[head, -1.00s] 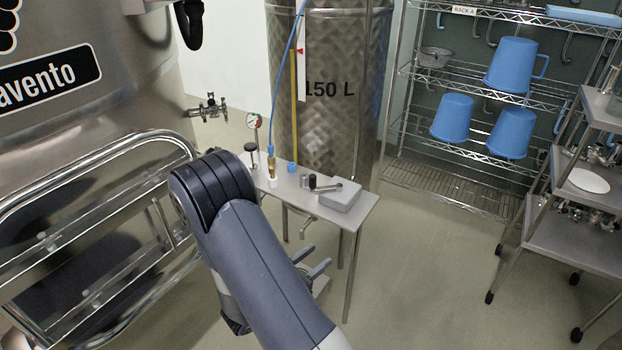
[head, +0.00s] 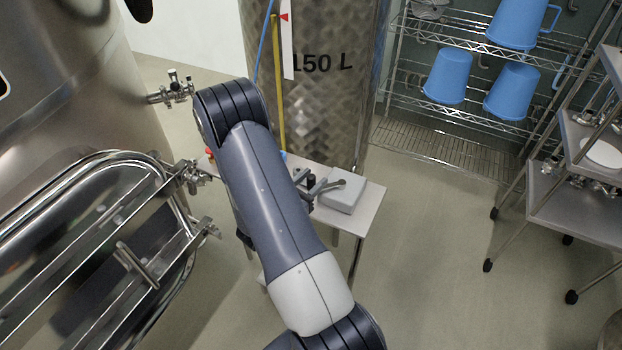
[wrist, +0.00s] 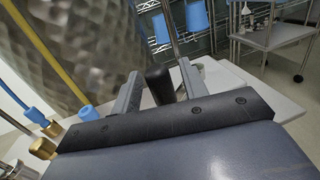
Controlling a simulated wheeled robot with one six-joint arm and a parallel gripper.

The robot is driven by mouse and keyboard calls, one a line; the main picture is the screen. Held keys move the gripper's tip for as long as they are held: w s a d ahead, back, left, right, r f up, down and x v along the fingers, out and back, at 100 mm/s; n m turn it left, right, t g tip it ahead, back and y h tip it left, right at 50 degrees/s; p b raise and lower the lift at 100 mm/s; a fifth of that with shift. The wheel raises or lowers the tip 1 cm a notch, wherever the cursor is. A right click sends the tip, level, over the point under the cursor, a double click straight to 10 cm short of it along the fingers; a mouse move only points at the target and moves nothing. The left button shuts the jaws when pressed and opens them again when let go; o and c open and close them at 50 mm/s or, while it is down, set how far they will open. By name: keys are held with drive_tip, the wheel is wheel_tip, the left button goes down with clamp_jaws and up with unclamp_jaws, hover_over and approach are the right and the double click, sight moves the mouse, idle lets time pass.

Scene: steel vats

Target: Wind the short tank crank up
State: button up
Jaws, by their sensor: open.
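The crank is a grey box (head: 343,192) on a small steel table, with a metal arm that ends in an upright black knob. In the head view the knob (head: 311,181) is partly covered by my gripper (head: 314,189). In the wrist view my gripper (wrist: 159,76) is open, with one finger on each side of the black knob (wrist: 158,84). The knob stands between the fingers with gaps showing; whether it touches either finger is unclear. The crank arm is mostly hidden behind the right finger in the wrist view.
The tall 150 L steel tank (head: 318,110) stands right behind the table (head: 366,212). A yellow tube (head: 279,95) and blue hose rise at its left. A large vat with a railed door (head: 95,240) is close on the left. Open floor lies right, before a shelving cart (head: 575,215).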

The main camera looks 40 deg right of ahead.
clamp_jaws()
idle(0.5)
